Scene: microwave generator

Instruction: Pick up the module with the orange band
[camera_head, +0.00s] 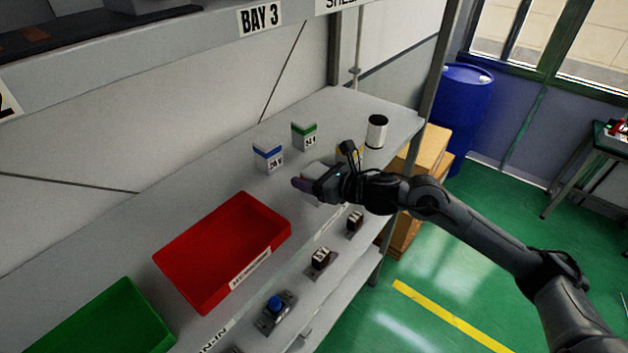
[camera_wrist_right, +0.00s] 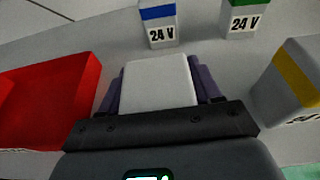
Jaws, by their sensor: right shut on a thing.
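My right gripper (camera_head: 310,188) is over the shelf, right of the red bin. In the right wrist view its two purple fingers (camera_wrist_right: 158,85) are shut on a pale grey block-shaped module (camera_wrist_right: 160,80), one finger on each side. No coloured band shows on the face of this module that I see, and in the head view the gripper hides most of it. I cannot tell whether it is lifted off the shelf. A module with a yellow-orange band (camera_wrist_right: 285,92) stands to the right in the wrist view. In the head view it is mostly behind my wrist. My left gripper is out of view.
A blue-banded module (camera_head: 267,157) and a green-banded module (camera_head: 304,136) stand behind my gripper. A red bin (camera_head: 180,262) and a green bin (camera_head: 105,325) are to the left. A white cylinder (camera_head: 376,134) stands near the shelf's right end. Switches line the front edge.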

